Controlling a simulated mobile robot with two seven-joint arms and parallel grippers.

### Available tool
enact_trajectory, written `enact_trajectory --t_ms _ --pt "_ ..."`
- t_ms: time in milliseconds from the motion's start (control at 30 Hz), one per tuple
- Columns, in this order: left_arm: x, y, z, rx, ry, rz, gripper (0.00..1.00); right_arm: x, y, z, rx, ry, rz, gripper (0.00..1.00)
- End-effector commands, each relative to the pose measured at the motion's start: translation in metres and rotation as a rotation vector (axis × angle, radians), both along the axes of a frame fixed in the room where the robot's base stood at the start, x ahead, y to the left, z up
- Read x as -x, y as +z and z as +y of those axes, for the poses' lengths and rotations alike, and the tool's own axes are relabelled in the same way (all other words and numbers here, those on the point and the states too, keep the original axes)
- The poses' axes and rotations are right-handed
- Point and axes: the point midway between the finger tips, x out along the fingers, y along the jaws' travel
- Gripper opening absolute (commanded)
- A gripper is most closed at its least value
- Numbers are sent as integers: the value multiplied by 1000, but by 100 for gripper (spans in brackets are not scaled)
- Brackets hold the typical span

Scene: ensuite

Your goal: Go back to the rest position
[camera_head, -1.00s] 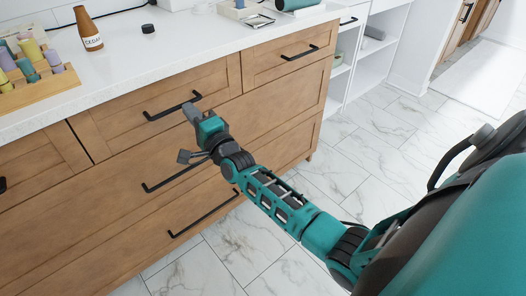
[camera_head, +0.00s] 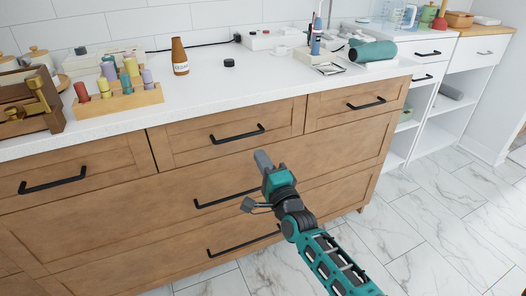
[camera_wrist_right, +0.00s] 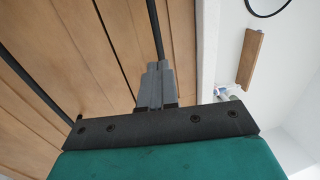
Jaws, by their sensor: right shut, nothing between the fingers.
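My right gripper (camera_head: 263,160) is in front of the wooden drawer cabinet (camera_head: 180,190), just below the handle of the upper middle drawer. Its grey fingers are together with nothing between them. In the right wrist view the shut fingers (camera_wrist_right: 155,85) point along the wooden fronts and a dark handle bar. I cannot tell whether they touch the cabinet. All the drawers in view look closed. My left gripper is not in view.
The white countertop (camera_head: 215,95) holds a brown bottle (camera_head: 180,57), a black cap (camera_head: 229,63), a wooden rack of coloured pegs (camera_head: 118,103) and a teal roll (camera_head: 372,53). White open shelves (camera_head: 440,115) stand at the right. The marble floor (camera_head: 430,225) at lower right is clear.

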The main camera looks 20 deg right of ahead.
Motion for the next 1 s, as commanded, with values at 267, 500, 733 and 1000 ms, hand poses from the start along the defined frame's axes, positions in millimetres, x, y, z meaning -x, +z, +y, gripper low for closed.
enact_trajectory --t_ms 267,500,733,1000 --pt "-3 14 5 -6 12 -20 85 56 -9 -2 1 1 2 0" --pt "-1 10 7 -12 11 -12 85 77 -14 -3 0 0 -1 0" --pt "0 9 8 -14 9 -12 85 83 -18 1 38 8 15 0" --pt "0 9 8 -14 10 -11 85 145 -63 52 671 150 222 0"
